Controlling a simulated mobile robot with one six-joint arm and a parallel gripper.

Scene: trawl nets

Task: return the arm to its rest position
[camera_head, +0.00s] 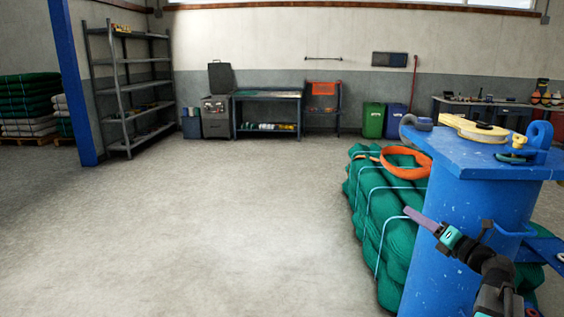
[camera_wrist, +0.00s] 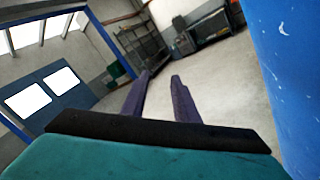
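My gripper (camera_head: 408,212) is at the lower right of the head view, in front of the blue stand and the green net bundle. Its purple fingers point left and slightly up. In the wrist view my gripper (camera_wrist: 160,77) shows its two fingers apart, with only floor and background between them. Nothing is held. My arm runs down to the bottom right edge of the head view, and its lower part is out of frame.
A blue stand (camera_head: 465,225) rises close beside my arm; its blue side (camera_wrist: 295,70) fills the wrist view's right edge. A yellow tool (camera_head: 472,128) and shackles lie on top. A strapped green net bundle (camera_head: 385,215) lies behind. Open floor (camera_head: 210,220) is left.

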